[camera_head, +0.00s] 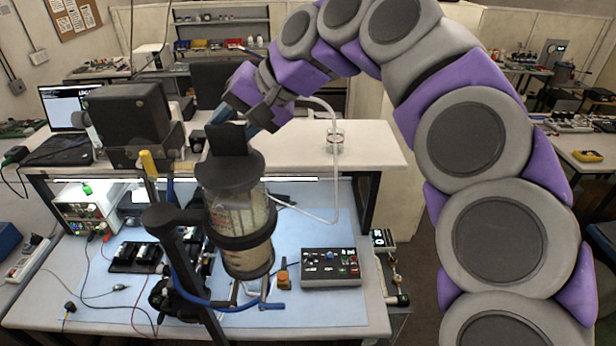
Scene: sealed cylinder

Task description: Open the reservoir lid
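The reservoir (240,220) is an upright clear cylinder with pale contents, held by dark rings on a dark stand in the middle of the camera_head view. Its dark round lid (230,172) sits on top, with a black block-shaped handle (227,140) standing up from it. My gripper (238,118) reaches down from the upper right to this handle. Its bluish fingers are apart, one behind the handle's top and one by its right side. I cannot tell whether they press on the handle. The lower finger ends are partly hidden.
A black box-shaped device (130,118) stands close left of the reservoir, with a yellow-handled lever (149,163) beside it. A control box (331,267) with knobs sits on the blue-matted bench (335,312). A thin clear tube (336,190) hangs right of the reservoir. A raised white shelf (370,150) is mostly clear.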

